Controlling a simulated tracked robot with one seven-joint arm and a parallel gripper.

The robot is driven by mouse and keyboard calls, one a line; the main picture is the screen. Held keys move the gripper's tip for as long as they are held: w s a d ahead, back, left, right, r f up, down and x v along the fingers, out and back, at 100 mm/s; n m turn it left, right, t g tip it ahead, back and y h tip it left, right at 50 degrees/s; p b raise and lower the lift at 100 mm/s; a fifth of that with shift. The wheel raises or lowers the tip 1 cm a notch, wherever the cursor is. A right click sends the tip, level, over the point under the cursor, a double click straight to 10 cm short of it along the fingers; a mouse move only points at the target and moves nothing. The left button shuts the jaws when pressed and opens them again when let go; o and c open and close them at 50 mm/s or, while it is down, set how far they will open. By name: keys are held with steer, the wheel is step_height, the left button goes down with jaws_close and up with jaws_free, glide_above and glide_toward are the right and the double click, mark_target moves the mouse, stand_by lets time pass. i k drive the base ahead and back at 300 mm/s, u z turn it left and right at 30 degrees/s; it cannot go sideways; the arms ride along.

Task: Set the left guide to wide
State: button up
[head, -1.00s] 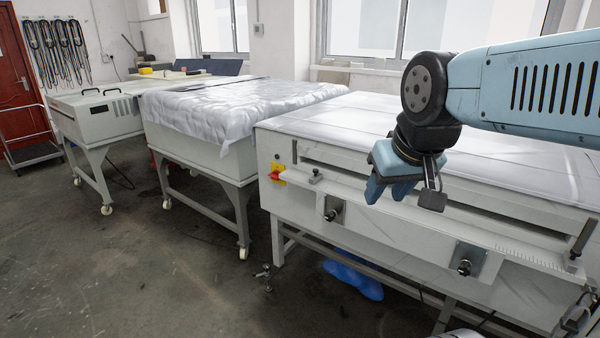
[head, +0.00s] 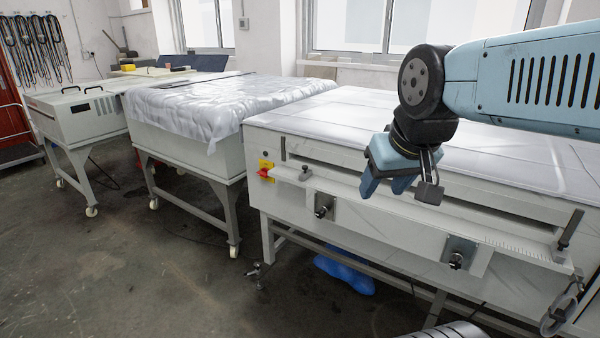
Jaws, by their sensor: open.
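The left guide (head: 305,173) is a small dark-topped grey block at the left end of the pale feed ledge (head: 420,214) on the front of the near plate processor (head: 275,140). It stands upright, and its exact setting is too small to read. A taller dark post (head: 571,229) stands at the ledge's right end, beside a printed scale (head: 515,246). My gripper (head: 386,187) has blue fingers, is open and empty, and points down in front of the machine. In the picture it is right of the left guide, clearly apart from it, and hides part of the slot.
A red and yellow switch (head: 265,170) sits left of the ledge. Two black knobs (head: 322,211) and (head: 456,261) stick out below it. A handwheel (head: 560,309) is at lower right. A blue bag (head: 345,272) lies under the machine.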

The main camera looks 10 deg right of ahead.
mark_target(306, 172)
steer(key=u, duration=1.45)
steer(key=i, duration=0.1)
steer(key=z, duration=2.95)
steer(key=k, duration=0.85)
steer(key=u, duration=1.1)
steer(key=i, duration=1)
steer(key=u, duration=0.1)
